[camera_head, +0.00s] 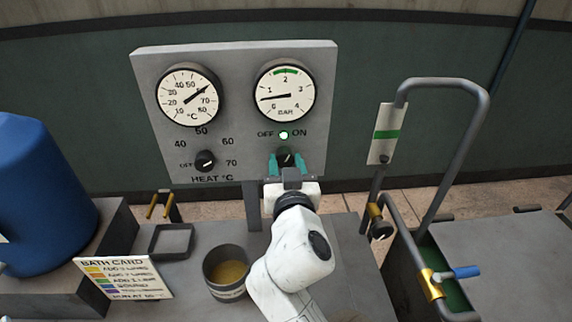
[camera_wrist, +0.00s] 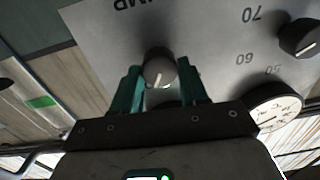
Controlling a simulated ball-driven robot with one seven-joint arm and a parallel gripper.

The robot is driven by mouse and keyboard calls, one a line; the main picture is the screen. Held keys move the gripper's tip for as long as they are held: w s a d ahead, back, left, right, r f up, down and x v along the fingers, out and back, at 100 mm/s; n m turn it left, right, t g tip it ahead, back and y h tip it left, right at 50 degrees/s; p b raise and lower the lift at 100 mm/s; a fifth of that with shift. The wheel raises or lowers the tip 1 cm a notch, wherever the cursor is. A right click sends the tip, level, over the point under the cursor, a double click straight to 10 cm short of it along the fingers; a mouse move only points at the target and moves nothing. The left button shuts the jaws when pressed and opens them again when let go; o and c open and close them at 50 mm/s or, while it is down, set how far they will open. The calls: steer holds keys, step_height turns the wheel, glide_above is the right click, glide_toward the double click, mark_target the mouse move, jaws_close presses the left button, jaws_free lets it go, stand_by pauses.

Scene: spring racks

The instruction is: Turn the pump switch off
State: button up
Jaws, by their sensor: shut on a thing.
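The pump switch (camera_head: 285,157) is a dark round knob on the grey panel, below the OFF and ON labels. A green lamp (camera_head: 283,135) is lit between the labels. My gripper (camera_head: 286,161) has its teal fingers shut on the knob, one finger on each side. In the wrist view, which shows the panel upside down, the knob (camera_wrist: 158,66) sits between the fingertips (camera_wrist: 158,76). A pale pointer mark shows on the knob, but its exact direction is hard to read. The fingers and wrist hide part of the panel under the knob.
The heat knob (camera_head: 205,161) is left of the pump switch, below the temperature dial (camera_head: 189,96). The pressure gauge (camera_head: 285,92) is above the switch. A cup (camera_head: 226,255) and bath card (camera_head: 123,278) stand on the bench. A pipe frame (camera_head: 486,130) rises at right.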

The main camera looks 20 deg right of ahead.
steer(key=shift+n, duration=0.4)
steer(key=n+p, duration=0.1)
steer(key=n, duration=0.4)
steer(key=shift+n, duration=0.4)
steer(key=n+p, duration=0.1)
steer(key=n, duration=0.3)
steer(key=shift+a+n, duration=0.15)
steer(key=shift+n, duration=0.55)
steer(key=o, duration=1.1)
steer(key=shift+c, duration=0.2)
steer(key=b+v, duration=0.2)
steer(key=v, duration=0.8)
steer(key=shift+s+a, duration=0.15)
steer(key=shift+s, duration=0.2)
